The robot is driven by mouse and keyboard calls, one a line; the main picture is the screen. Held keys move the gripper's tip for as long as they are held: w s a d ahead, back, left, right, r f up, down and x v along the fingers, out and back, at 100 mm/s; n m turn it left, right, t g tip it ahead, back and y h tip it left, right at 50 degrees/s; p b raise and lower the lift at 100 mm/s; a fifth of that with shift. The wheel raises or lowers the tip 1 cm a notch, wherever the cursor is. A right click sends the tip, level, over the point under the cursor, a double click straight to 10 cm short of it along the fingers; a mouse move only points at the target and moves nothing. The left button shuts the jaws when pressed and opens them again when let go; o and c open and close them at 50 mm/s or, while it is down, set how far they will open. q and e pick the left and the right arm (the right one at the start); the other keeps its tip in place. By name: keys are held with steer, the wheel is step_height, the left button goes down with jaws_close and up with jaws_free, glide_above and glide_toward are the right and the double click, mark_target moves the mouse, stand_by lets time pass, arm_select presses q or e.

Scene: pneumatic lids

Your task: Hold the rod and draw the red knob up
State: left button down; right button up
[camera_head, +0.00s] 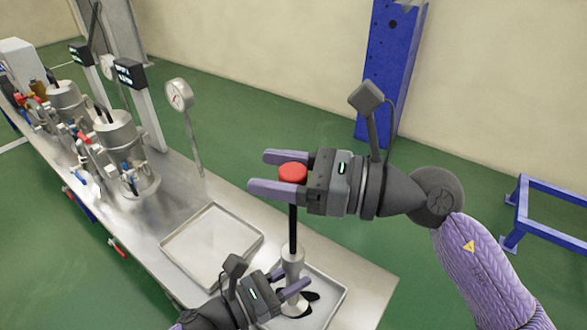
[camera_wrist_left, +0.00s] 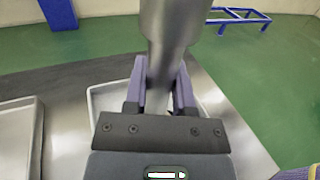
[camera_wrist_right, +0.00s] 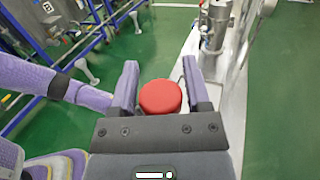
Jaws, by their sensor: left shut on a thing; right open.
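The red knob (camera_head: 293,172) tops a slim black shaft (camera_head: 292,228) that rises upright from a silver metal rod (camera_head: 293,266). My right gripper (camera_head: 262,171) is open, level with the knob, with one finger on each side of it. In the right wrist view the knob (camera_wrist_right: 161,97) sits between the spread fingers, with a gap visible at its left. My left gripper (camera_head: 298,289) is shut on the silver rod, low down near the tray. In the left wrist view the silver rod (camera_wrist_left: 168,40) stands between the fingers. The rod's base is partly hidden.
The rod stands over a shallow metal tray (camera_head: 334,287) on a long steel bench (camera_head: 366,300). An empty tray (camera_head: 212,245) lies beside it. A gauge (camera_head: 179,95) and steel vessels (camera_head: 122,150) stand further left. Blue frames (camera_head: 548,222) stand on the floor behind.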

steer(key=v, duration=1.2)
arm_select(q)
steer(key=shift+c, duration=1.8)
jaws_free()
